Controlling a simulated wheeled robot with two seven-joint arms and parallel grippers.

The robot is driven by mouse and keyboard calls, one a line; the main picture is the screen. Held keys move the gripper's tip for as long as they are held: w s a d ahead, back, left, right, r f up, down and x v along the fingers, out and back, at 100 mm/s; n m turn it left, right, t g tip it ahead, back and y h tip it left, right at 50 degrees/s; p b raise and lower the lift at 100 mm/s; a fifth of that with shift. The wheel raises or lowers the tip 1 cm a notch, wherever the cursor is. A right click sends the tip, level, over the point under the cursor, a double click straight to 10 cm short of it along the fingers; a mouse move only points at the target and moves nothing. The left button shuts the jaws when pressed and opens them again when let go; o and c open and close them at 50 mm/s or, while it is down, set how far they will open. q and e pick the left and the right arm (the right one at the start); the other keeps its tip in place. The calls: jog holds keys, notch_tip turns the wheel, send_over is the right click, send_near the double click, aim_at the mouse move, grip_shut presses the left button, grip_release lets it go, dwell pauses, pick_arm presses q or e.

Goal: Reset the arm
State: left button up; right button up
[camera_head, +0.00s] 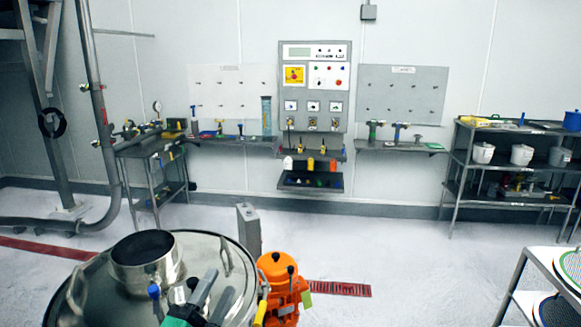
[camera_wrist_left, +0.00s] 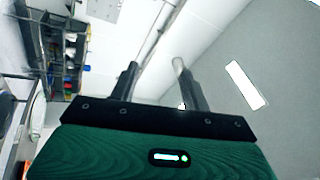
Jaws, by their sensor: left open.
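My left gripper (camera_head: 217,284) is at the bottom of the head view, in front of the round steel sifter lid (camera_head: 105,292). Its two dark fingers are apart with nothing between them. The fingers also show in the left wrist view (camera_wrist_left: 156,68), spread and empty against a pale wall and ceiling. The dark green gripper body fills the bottom of that view. The lid has a raised steel port (camera_head: 145,262) and bar handles. I cannot tell the exact gap between gripper and lid. My right gripper is not in view.
An orange machine part (camera_head: 283,287) stands right of the lid, beside a grey post (camera_head: 249,230). A white table (camera_head: 535,262) with round screens is at the lower right. A control panel (camera_head: 315,90), tool shelves and a rack (camera_head: 480,170) line the back wall.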

pick_arm(q)
jog(key=s+a+f+n+g+y, duration=0.4)
jog(key=f+n, duration=0.2)
jog(key=f, duration=0.4)
jog(key=s+a+f+n+g+y, duration=0.35)
jog(key=f+n, duration=0.25)
jog(key=f, duration=0.4)
jog(key=s+a+f+n+g, duration=0.1)
jog(key=s+f+n+g, duration=0.1)
jog(key=s+f+g, duration=0.55)
jog(key=s+a+f+n+g, duration=0.1)
jog(key=s+f+n+g, duration=0.2)
jog(key=s, duration=0.8)
notch_tip(320, 180, down, 33)
jog(key=s+a+f+g, duration=0.1)
jog(key=s+f, duration=0.8)
jog(key=f, duration=0.1)
jog(key=s+a+f+b, duration=0.1)
jog(key=s+a+f, duration=0.1)
jog(key=s+f, duration=0.8)
jog(key=shift+a+m+g, duration=0.25)
jog(key=shift+m+g, duration=0.05)
jog(key=shift+g, duration=0.1)
